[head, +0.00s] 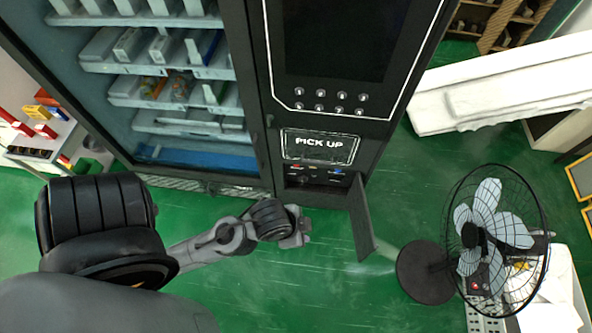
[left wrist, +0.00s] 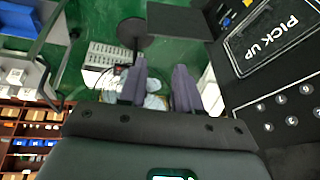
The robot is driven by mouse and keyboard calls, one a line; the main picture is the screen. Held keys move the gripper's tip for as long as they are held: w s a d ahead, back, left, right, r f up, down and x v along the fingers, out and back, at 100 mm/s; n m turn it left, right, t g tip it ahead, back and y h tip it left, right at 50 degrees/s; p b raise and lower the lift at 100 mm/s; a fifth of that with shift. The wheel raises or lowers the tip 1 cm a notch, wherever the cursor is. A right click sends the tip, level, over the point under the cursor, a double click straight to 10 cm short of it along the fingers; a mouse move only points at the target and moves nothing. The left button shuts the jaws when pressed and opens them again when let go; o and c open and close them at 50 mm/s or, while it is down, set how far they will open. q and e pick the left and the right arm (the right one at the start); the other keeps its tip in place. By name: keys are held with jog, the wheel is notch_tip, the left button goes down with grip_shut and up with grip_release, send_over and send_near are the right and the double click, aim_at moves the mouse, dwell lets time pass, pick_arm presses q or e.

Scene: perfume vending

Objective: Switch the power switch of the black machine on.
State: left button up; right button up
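The black machine (head: 256,75) stands at the top centre of the head view. Below its PICK UP panel (head: 320,146) is an open compartment (head: 318,179) with small red and blue parts; I cannot tell which is the power switch. The compartment's door (head: 361,220) hangs open. My left gripper (head: 304,228) is in front of and below the compartment, left of the door, touching neither. In the left wrist view its fingers (left wrist: 160,90) are apart with nothing held. That view also shows the door (left wrist: 182,20) and a blue part (left wrist: 227,21) in the compartment. My right gripper is not in view.
A standing fan (head: 485,235) with a round black base (head: 425,272) is right of the door. Numbered buttons (head: 330,101) sit above the panel. A white shelf with coloured boxes (head: 42,130) is at the left. Green floor (head: 330,290) is clear in front.

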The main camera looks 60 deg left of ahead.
pick_arm(q)
jog(key=w+f+m, duration=0.1)
jog(key=a+f+m, duration=0.1)
jog(key=m, duration=0.1)
jog(key=w+f+m+t, duration=0.1)
jog(key=shift+w+a+f+m, duration=0.25)
jog(key=shift+w+f+m, duration=0.05)
jog(key=shift+w+f, duration=0.05)
grip_shut()
jog(key=w+a+f+m+t+y+b, duration=0.1)
jog(key=w+a+f+m+y+b, duration=0.3)
jog(key=a+f+b, duration=0.9)
jog(key=w+a+f+m+t+y+b, duration=0.1)
jog(key=a+f+m+y+b, duration=0.45)
jog(key=f+b, duration=1.2)
jog(key=w+a+f+m+t+y+b, duration=0.25)
jog(key=a+f+m+b, duration=0.35)
jog(key=a+f+b, duration=0.95)
jog(key=w+f+y+b, duration=0.1)
jog(key=w+f+b, duration=0.5)
jog(key=f, duration=0.5)
jog(key=shift+w+f+b, duration=0.25)
jog(key=shift+f+b, duration=0.05)
jog(key=shift+b, duration=0.5)
jog(key=shift+a, duration=0.1)
